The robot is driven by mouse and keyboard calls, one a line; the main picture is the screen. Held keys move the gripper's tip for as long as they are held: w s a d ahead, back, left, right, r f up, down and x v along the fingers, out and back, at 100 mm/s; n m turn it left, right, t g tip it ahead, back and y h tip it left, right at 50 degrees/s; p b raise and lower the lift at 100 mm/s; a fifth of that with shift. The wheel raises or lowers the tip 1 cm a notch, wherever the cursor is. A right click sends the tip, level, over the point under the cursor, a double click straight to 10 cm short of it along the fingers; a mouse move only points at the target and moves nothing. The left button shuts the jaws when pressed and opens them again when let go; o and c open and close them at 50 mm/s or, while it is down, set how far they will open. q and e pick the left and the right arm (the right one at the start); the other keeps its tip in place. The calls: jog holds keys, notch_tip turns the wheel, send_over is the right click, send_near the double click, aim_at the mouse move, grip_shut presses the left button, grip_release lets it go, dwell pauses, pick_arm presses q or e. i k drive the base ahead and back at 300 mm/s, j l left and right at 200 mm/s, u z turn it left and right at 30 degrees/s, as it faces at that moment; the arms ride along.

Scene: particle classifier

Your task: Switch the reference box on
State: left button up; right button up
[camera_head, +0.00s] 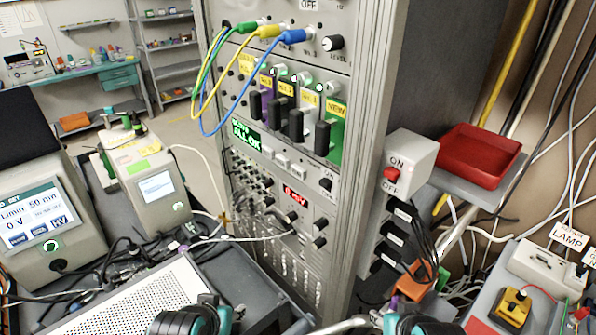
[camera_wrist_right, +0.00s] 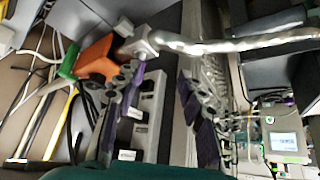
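A grey switch box (camera_head: 410,160) with ON and OFF labels is fixed to the right side of the tall instrument rack. Its red switch (camera_head: 391,174) sits between the labels, close to OFF; its position is not clear. No label reading "reference" is legible, so I cannot tell for certain that this is the reference box. My right gripper (camera_head: 408,322) is low at the bottom edge, well below the switch box. In the wrist view its two purple-padded fingers (camera_wrist_right: 158,80) stand apart with nothing between them. My left gripper (camera_head: 192,318) is at the bottom, partly cut off.
The instrument rack (camera_head: 345,110) fills the middle, with cables, black levers and displays. A red tray (camera_head: 478,155) lies on a shelf right of the switch box. Loose cables hang below it, beside an orange part (camera_head: 412,280). A perforated panel (camera_head: 140,300) and two screened instruments stand left.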

aim_at(512, 307)
jog(key=k+j, duration=0.1)
jog(key=k, duration=0.2)
jog(key=k+j, duration=0.15)
jog(key=k+z, duration=0.1)
jog(key=z, duration=1.35)
jog(key=i+l, duration=0.1)
jog(key=i, duration=0.9)
jog(key=k, duration=0.5)
